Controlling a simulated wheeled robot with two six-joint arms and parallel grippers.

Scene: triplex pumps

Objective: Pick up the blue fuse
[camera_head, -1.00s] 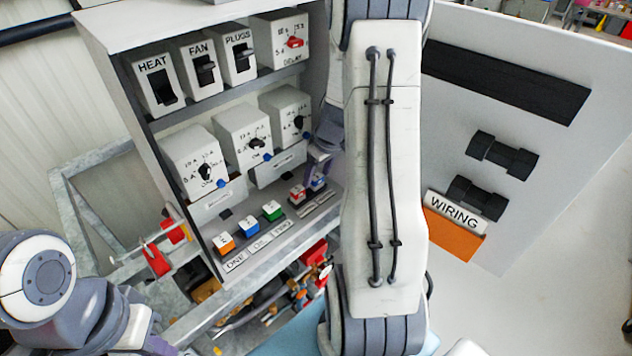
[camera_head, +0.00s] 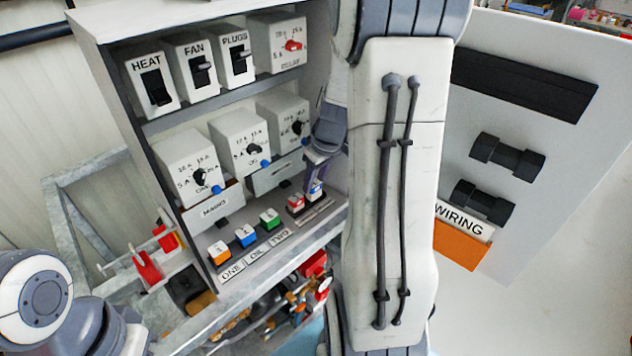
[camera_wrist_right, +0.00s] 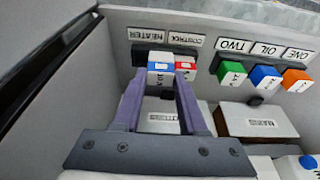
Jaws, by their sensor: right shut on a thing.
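A blue and white fuse (camera_head: 315,189) sits at the right end of the lower shelf, beside a red and white fuse (camera_head: 295,204). My right gripper (camera_head: 318,164) reaches down to it, partly hidden behind my right arm. In the right wrist view, the purple fingers of my right gripper (camera_wrist_right: 160,88) are shut on the blue and white fuse (camera_wrist_right: 161,73). The red and white fuse (camera_wrist_right: 185,70) stands close beside it. I cannot tell whether the held fuse is still seated. My left arm is at the lower left; its gripper is out of view.
Orange (camera_head: 219,252), blue (camera_head: 246,236) and green (camera_head: 269,219) fuses stand in a row left of the held one. A white panel (camera_head: 540,110) with black parts is on the right. Red clamps (camera_head: 148,268) are at lower left.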

